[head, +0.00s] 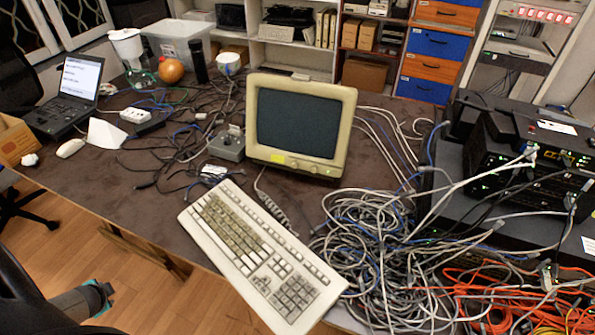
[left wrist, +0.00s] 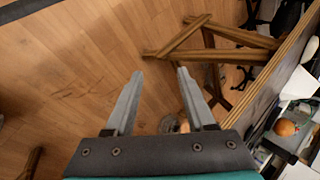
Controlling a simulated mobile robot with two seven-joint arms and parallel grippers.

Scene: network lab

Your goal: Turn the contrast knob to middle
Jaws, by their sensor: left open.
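A beige CRT monitor (head: 300,125) with a dark screen stands in the middle of the table. In the left wrist view, my left gripper (left wrist: 160,78) is open and empty above the wooden floor. In the head view, part of my left arm's end shows low at the left, in front of the table and well away from the monitor. My right gripper is not in view.
A beige keyboard (head: 262,255) lies at the table's front edge. A grey control box (head: 228,144) sits left of the monitor. Tangled cables (head: 375,255) and dark network equipment (head: 515,165) fill the right. A laptop (head: 70,95) stands far left. Bare table shows left of the keyboard.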

